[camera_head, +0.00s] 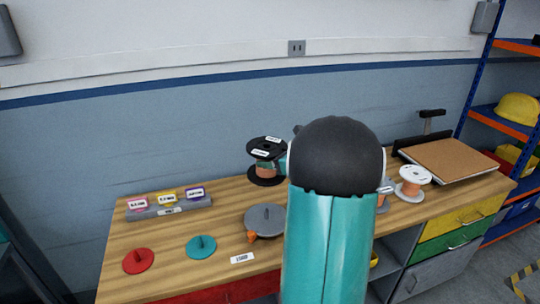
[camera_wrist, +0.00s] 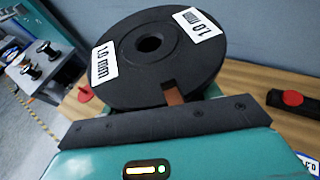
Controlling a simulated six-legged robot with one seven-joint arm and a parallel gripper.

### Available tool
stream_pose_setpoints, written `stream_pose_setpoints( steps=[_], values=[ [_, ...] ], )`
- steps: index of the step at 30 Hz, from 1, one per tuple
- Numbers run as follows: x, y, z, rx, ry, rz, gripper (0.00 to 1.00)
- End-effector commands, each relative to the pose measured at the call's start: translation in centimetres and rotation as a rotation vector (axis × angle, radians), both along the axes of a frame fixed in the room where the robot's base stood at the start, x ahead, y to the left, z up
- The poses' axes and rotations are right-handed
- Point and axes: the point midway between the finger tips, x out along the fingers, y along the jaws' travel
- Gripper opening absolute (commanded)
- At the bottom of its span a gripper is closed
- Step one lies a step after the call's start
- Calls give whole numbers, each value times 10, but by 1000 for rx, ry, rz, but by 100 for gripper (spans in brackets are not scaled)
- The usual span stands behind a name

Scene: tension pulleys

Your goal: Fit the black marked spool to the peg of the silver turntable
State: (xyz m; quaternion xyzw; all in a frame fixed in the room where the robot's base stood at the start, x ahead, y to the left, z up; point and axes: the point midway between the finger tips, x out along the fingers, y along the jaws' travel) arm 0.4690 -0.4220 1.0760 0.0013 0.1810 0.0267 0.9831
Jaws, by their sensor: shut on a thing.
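The black marked spool (camera_head: 267,147) has black flanges, white labels and copper-coloured wire. In the head view it is upright left of my arm, above the back of the bench; I cannot tell whether it touches the bench. The wrist view shows its top flange (camera_wrist: 150,45), with a centre hole and a "1.0 mm" label. My gripper (camera_wrist: 172,100) is shut on the spool; its fingertips are largely hidden by the spool and my arm. The silver turntable (camera_head: 265,219), a grey disc with a short upright peg, is in front of the spool, partly hidden by my arm.
A teal disc (camera_head: 201,247) and a red disc (camera_head: 138,261), each with a peg, lie to the left. A grey holder (camera_head: 170,208) with coloured labels stands behind them. A white spool (camera_head: 413,175) and a brown board (camera_head: 447,160) are to the right.

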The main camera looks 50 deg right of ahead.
Motion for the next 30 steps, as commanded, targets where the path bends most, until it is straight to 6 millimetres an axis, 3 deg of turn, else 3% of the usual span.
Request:
stream_pose_setpoints(
  steps=[15,30],
  values=[
    [5,2,-43,2,-2,1,0],
    [6,2,-53,0,-3,1,0]
  ],
)
